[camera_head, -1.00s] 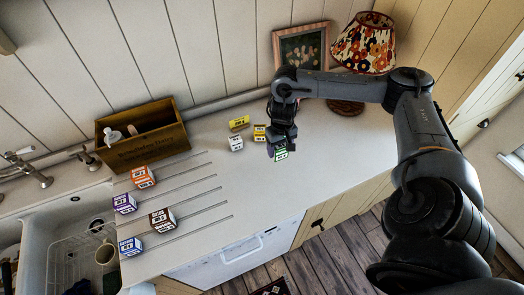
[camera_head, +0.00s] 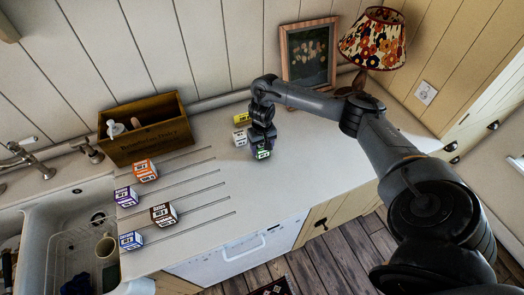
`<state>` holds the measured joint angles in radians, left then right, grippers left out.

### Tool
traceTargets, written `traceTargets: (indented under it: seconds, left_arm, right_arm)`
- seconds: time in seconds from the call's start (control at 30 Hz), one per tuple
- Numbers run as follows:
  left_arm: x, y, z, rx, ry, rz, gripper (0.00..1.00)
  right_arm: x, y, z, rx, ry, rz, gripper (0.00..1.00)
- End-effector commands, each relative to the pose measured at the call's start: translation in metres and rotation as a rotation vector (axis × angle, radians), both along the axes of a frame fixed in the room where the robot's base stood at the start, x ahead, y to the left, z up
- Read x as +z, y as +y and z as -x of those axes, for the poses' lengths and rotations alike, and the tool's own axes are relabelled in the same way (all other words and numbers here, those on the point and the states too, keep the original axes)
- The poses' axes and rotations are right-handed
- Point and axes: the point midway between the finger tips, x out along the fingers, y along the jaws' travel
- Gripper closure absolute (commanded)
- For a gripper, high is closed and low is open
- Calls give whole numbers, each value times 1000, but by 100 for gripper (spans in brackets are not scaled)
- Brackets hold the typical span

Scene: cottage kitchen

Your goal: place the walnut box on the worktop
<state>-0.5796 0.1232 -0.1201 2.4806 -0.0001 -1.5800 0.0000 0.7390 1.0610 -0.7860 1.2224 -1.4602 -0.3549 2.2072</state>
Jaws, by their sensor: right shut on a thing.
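Several small white-labelled boxes stand on the pale worktop (camera_head: 310,185). No label is readable enough to show which one is walnut; a dark brown box (camera_head: 163,214) stands between the thin rods at the front left. My right gripper (camera_head: 263,149) points down over the back middle of the worktop, shut on a green box (camera_head: 263,155). The fingers are mostly hidden, and I cannot tell whether the green box touches the worktop. A white box (camera_head: 240,137) and a yellow box (camera_head: 241,118) stand close to its left. My left gripper is not in view.
An orange box (camera_head: 145,171), a purple box (camera_head: 126,197) and a blue box (camera_head: 131,241) stand by the rods. A wooden crate (camera_head: 150,146) with bottles is behind them. The sink (camera_head: 40,224) is left. The worktop right of the gripper is clear.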

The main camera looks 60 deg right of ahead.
Motion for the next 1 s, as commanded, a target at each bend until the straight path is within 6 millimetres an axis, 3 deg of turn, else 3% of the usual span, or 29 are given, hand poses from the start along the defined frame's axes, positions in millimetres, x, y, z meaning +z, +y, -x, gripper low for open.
traceTargets:
  seconds: [0.1,0.53,0.57,0.7,1.0]
  left_arm:
    - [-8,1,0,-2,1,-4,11]
    - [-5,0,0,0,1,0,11]
    - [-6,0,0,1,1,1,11]
    - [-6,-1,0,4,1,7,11]
    - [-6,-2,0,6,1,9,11]
  right_arm:
    - [-11,1,0,1,-2,-2,70]
    - [-13,0,0,0,-1,-1,70]
    - [-13,0,0,0,-1,-1,33]
    - [-14,0,0,0,-1,-1,12]
    - [-13,0,0,0,-1,0,11]
